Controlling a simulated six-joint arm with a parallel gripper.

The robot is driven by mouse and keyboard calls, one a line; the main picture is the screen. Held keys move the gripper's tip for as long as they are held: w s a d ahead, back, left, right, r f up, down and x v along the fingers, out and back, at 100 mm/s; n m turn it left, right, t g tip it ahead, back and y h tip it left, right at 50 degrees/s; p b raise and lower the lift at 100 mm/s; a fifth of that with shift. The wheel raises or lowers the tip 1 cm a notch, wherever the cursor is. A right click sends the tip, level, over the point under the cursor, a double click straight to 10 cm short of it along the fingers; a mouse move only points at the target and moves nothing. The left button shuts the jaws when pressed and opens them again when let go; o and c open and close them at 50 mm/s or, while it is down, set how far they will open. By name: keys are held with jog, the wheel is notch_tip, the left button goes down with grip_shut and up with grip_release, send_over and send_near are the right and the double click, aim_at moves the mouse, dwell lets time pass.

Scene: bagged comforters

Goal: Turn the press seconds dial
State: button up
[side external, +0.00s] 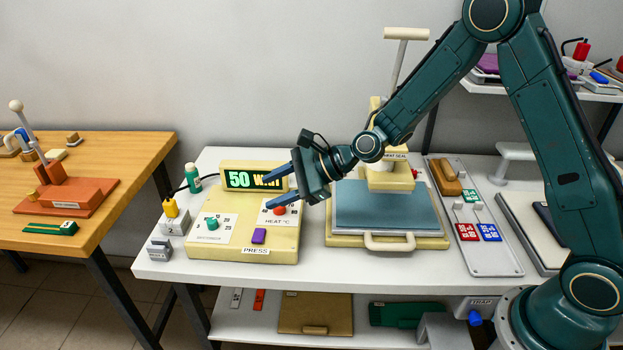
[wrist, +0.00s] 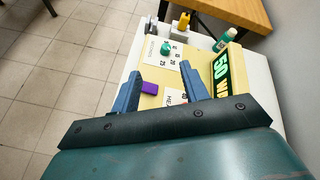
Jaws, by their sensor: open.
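The green seconds dial (side external: 211,223) stands on a white scale card at the left of the cream press control box (side external: 200,246). In the wrist view the green dial (wrist: 167,49) shows beyond my fingertips. My gripper (side external: 268,194) is open and empty. It is above the right part of the box, pointing left, to the right of the green dial and apart from it. In the wrist view my gripper (wrist: 160,71) has its fingers spread.
A lit display (side external: 254,179) stands at the back of the box, close to my fingers. A purple button (side external: 259,236) is at its front. A green bottle (side external: 193,178) and a yellow-topped block (side external: 171,209) stand left. The heat press (side external: 387,205) stands right.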

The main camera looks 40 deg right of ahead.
aim_at(214, 221)
jog(key=w+f+m, duration=0.1)
jog(key=f+m, duration=0.2)
jog(key=m, duration=0.1)
jog(key=w+f+m+t, duration=0.1)
jog(key=f, duration=0.1)
jog(key=shift+w+a+f+m+y, duration=0.15)
jog(key=shift+w+f+m+y, duration=0.15)
jog(key=shift+w+f+m, duration=0.1)
jog(key=shift+a, duration=0.1)
jog(key=shift+x, duration=6.8)
jog(key=shift+c, duration=0.3)
grip_shut()
